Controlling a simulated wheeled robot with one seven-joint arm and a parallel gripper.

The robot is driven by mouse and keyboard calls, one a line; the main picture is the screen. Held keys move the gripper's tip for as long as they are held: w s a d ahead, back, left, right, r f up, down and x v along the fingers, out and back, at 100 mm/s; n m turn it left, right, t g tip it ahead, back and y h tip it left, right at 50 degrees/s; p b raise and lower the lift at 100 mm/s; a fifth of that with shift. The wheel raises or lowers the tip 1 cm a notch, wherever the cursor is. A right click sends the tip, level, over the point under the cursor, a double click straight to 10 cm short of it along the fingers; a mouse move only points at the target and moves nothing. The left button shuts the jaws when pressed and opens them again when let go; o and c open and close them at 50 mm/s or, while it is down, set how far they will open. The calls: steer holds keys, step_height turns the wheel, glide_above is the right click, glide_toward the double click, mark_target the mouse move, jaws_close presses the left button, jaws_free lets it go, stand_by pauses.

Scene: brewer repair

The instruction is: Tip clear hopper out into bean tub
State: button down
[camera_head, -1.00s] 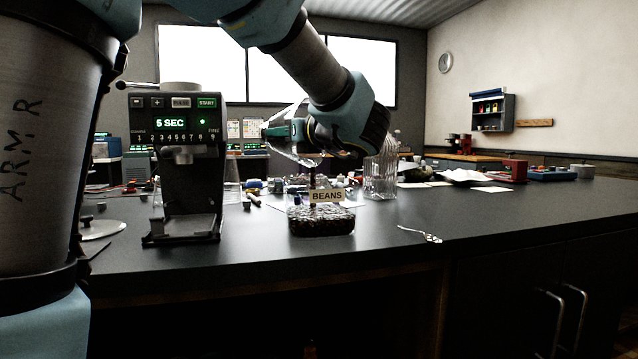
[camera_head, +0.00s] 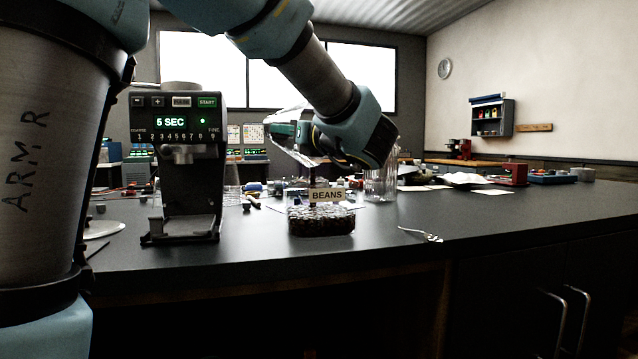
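The clear hopper (camera_head: 301,153) is tipped steeply in my gripper (camera_head: 285,131), above the bean tub. My gripper looks shut on it, though the clear wall and the wrist partly hide the fingertips. The bean tub (camera_head: 321,221) is a clear box labelled BEANS, with dark beans in its lower part, standing on the dark counter. A narrow dark streak (camera_head: 312,177) lies between the hopper's low end and the tub, and looks like falling beans. How much is left inside the hopper cannot be told.
A black brewer or grinder (camera_head: 188,165) reading 5 SEC stands left of the tub. A clear jug (camera_head: 381,180) stands behind and right, partly behind my wrist. A small silver utensil (camera_head: 421,235) lies right of the tub. The counter's front right (camera_head: 510,215) is clear.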

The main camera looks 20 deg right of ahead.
steer(key=shift+s+d+r+m+t+b, duration=0.2)
steer(key=shift+s+d+m+t+b, duration=0.25)
steer(key=shift+t+b, duration=0.35)
steer(key=shift+s+d+r+m+t+b, duration=0.2)
steer(key=shift+s+d+m+t+b, duration=0.25)
steer(key=shift+t+b, duration=0.3)
stand_by(0.6)
steer(key=shift+s+d+m+t+b, duration=0.3)
steer(key=shift+s+t+b, duration=0.2)
steer(key=shift+t, duration=0.2)
steer(key=shift+s+d+m+t+b, duration=0.15)
steer(key=shift+s+m+t+b, duration=0.25)
steer(key=shift+t, duration=0.25)
steer(key=shift+w+r, duration=0.1)
stand_by(1.0)
